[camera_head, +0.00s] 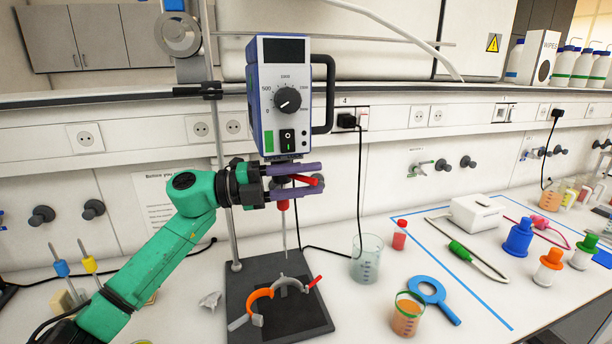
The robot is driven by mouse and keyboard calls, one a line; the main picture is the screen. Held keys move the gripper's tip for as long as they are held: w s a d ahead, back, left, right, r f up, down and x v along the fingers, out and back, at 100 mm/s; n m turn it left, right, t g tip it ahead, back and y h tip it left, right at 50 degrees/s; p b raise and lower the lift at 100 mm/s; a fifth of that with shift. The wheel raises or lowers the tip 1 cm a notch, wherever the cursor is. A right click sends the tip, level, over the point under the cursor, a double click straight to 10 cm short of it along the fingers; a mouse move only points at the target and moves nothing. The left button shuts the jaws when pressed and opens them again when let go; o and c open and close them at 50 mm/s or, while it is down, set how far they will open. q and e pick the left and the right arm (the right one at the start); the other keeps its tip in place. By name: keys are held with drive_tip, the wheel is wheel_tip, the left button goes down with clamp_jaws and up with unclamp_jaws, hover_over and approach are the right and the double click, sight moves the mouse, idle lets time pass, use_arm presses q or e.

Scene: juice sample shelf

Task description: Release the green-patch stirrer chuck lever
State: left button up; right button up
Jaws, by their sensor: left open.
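The stirrer (282,78) is a grey-and-blue box with a dial, clamped to an upright rod. A green patch (268,141) is on its lower front. The red chuck lever (305,180) shows below the box. My left gripper (316,179) is open, with one purple finger above the lever and one below it. I cannot tell whether either finger touches the lever. The fingers hide most of the chuck. A red piece (283,204) and a thin shaft (285,235) hang below. My right gripper is not in view.
A dark base plate (310,325) stands below, with an orange-and-grey ring clamp (260,296) above it. A clear beaker (366,260) is right of the plate. A blue ring tool (433,297) and an orange-filled cup (407,314) are nearer the front. A black cable hangs behind the beaker.

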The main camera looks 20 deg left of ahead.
use_arm(q)
clamp_jaws()
drive_tip(key=shift+f, duration=0.1)
idle(1.2)
